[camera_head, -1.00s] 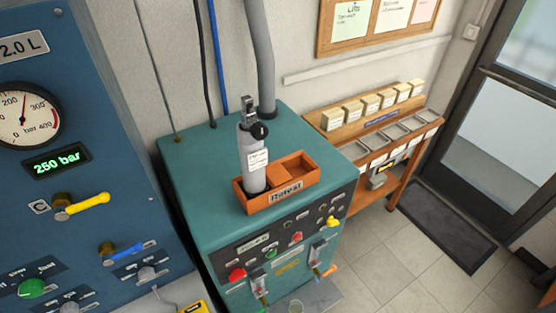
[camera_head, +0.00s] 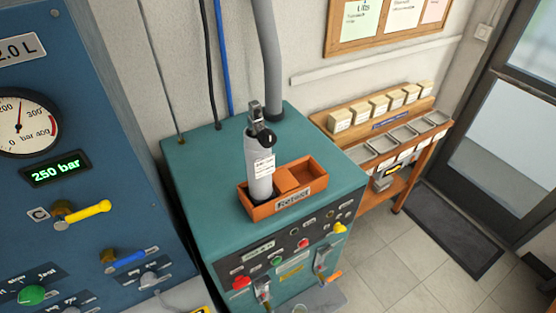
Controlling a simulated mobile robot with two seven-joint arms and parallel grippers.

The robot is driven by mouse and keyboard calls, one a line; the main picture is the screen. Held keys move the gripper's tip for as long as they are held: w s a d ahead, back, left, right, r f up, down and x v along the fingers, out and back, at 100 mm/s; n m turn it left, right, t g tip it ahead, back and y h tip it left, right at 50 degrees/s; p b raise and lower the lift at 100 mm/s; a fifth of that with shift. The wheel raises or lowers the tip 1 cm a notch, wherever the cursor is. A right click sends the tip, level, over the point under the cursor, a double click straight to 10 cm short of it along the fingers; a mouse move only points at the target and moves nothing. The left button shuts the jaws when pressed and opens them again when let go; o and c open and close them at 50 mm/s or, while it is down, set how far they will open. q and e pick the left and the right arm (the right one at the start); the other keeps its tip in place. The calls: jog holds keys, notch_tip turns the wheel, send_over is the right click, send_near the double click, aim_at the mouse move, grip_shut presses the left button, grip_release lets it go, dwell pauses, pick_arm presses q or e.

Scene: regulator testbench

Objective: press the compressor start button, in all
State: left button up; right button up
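A teal cabinet (camera_head: 205,170), probably the compressor, stands in the middle of the head view. Its dark sloping front panel carries a green button (camera_head: 277,261), a red button (camera_head: 303,244), a larger red knob (camera_head: 240,282) at the left and a yellow knob (camera_head: 340,228) at the right. The panel labels are too small to read, so I cannot tell for certain which one is the start button. A blue panel at the left has a large green knob (camera_head: 32,295). Neither of my grippers is in view, and nothing touches the buttons.
An orange tray (camera_head: 264,212) on the cabinet holds an upright grey cylinder (camera_head: 258,165). The blue panel has a gauge (camera_head: 22,124) and a display (camera_head: 56,169) reading 250 bar. A wooden shelf (camera_head: 398,172) with boxes stands right, near a door.

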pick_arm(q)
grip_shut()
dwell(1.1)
